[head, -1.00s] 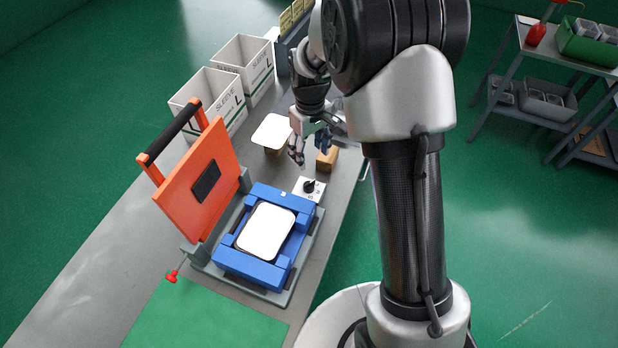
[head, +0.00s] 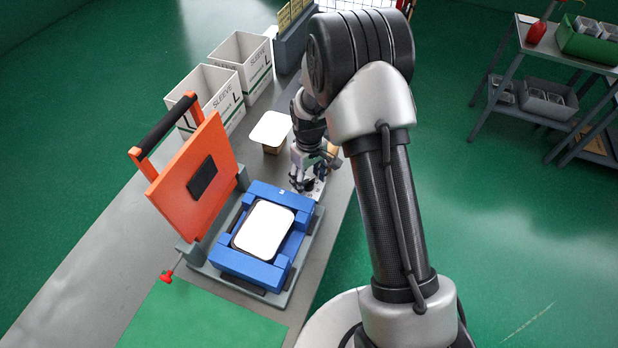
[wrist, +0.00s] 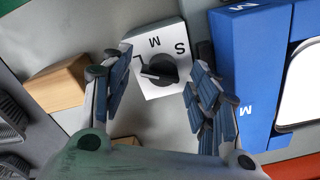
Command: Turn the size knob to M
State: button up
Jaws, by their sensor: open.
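The size knob (wrist: 163,68) is black and sits on a white plate (wrist: 170,33) marked S, M and L. In the wrist view its pale pointer mark is on the left side, nearest the L and away from the M. My gripper (wrist: 158,76) is open, with one finger on each side of the knob and visible gaps between. In the head view my gripper (head: 309,181) is low over the knob plate (head: 319,189) and hides most of the knob.
The blue tray nest (head: 228,258), marked M, holds a white-topped tray close beside the knob. The orange lid (head: 190,195) stands open. A wooden block (wrist: 60,84) lies on the knob's other side. White sleeve boxes (head: 228,98) stand behind.

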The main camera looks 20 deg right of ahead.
jog(key=c, duration=1.3)
jog(key=m, duration=0.5)
jog(key=shift+m, duration=0.4)
jog(key=m, duration=0.4)
jog(key=shift+s+d, duration=0.1)
jog(key=shift+m, duration=0.9)
jog(key=shift+s, duration=0.15)
